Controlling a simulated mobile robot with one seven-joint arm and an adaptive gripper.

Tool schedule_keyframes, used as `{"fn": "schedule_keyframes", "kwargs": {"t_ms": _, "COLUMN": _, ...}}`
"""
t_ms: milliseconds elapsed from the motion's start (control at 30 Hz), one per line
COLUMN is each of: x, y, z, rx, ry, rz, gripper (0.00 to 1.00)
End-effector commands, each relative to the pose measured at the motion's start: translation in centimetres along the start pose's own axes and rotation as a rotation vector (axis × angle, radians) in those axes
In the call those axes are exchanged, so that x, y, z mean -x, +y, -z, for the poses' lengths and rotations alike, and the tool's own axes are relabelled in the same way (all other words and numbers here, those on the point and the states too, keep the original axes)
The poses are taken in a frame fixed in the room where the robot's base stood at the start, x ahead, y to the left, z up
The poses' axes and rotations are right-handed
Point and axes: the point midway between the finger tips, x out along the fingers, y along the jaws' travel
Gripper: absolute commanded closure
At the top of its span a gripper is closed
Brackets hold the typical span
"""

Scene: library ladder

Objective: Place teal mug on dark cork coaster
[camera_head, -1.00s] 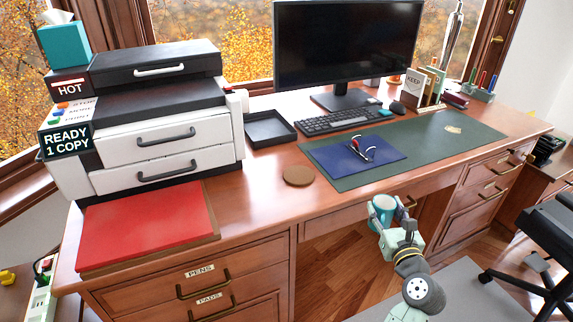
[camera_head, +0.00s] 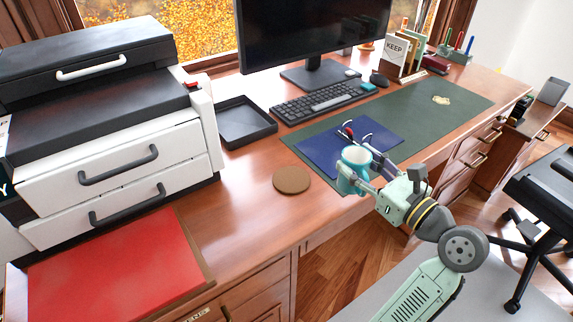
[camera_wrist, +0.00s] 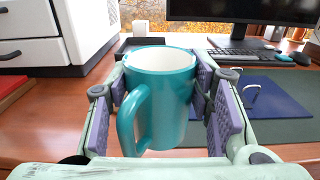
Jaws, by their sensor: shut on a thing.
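The teal mug (camera_head: 354,168) is upright between the fingers of my gripper (camera_head: 358,181), which is shut on it. In the wrist view the mug (camera_wrist: 162,95) fills the middle, with a white inside and its handle toward the camera at left. The purple finger pads of my gripper (camera_wrist: 170,100) press its two sides. The dark cork coaster (camera_head: 292,180) is a round brown disc lying bare on the desk, left of the mug in the head view. The mug is apart from the coaster, near the desk's front edge. The coaster is not visible in the wrist view.
A black tray (camera_head: 245,122), keyboard (camera_head: 330,97) and printer (camera_head: 110,130) stand further back and left. The desk around the coaster is clear.

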Motion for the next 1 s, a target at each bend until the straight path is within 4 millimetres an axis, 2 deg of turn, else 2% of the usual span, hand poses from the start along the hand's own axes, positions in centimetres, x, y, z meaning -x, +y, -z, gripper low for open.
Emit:
{"fn": "schedule_keyframes", "kwargs": {"t_ms": 400, "x": -9.9, "y": 4.9, "z": 0.8, "rx": -0.001, "ry": 0.000, "rz": -0.007, "gripper": 0.89}}
{"fn": "schedule_keyframes", "kwargs": {"t_ms": 533, "x": -12.2, "y": 6.0, "z": 1.1, "rx": 0.000, "ry": -0.001, "rz": -0.004, "gripper": 0.89}}
{"fn": "schedule_keyframes", "kwargs": {"t_ms": 733, "x": -13.5, "y": 6.5, "z": 1.6, "rx": -0.001, "ry": -0.001, "rz": -0.001, "gripper": 0.89}}
{"fn": "schedule_keyframes", "kwargs": {"t_ms": 1000, "x": -13.5, "y": 6.5, "z": 4.8, "rx": -0.001, "ry": -0.001, "rz": 0.000, "gripper": 0.89}}
